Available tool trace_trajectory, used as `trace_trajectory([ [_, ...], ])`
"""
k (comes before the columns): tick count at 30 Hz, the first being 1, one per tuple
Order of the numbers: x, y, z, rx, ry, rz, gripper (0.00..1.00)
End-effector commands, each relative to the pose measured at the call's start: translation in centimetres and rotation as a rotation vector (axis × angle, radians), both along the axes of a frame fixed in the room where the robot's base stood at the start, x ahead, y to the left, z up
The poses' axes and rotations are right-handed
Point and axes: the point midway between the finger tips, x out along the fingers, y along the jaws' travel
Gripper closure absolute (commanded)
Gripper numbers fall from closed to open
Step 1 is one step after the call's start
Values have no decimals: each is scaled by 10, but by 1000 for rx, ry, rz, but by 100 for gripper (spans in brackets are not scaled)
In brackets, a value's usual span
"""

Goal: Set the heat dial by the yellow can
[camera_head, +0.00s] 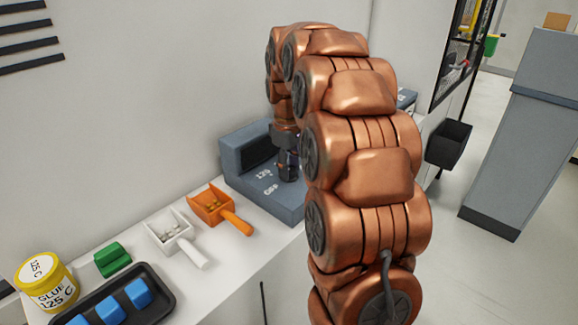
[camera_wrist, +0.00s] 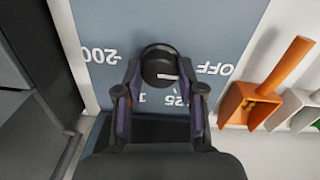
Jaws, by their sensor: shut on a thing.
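The yellow can (camera_head: 47,283) stands at the lower left in the head view; its lid reads 125 C and its side reads GLUE 125 C. The heat dial (camera_wrist: 160,62) is a round black knob with a short white mark on its lower right part. It sits on a blue-grey machine (camera_head: 232,155). Around it are the labels 200, OFF and a partly hidden one ending in 25. My gripper (camera_wrist: 160,88) is over the panel, its two fingers shut on the dial. In the head view my arm mostly hides the dial. Exactly where the mark points is unclear.
An orange scoop (camera_head: 215,207), a white scoop (camera_head: 170,235) and a green block (camera_head: 112,259) lie on the white bench left of the machine. A black tray (camera_head: 158,296) with blue blocks is in front. A wall stands close behind the bench.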

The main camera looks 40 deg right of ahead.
Motion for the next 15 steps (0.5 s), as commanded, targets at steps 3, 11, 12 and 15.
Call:
trace_trajectory([
  [3,0,0,-1,0,-1,-27,96],
  [11,2,0,-3,-1,-4,-175,96],
  [12,1,0,-3,0,-3,-208,96],
  [15,1,0,-4,0,0,-299,96],
])
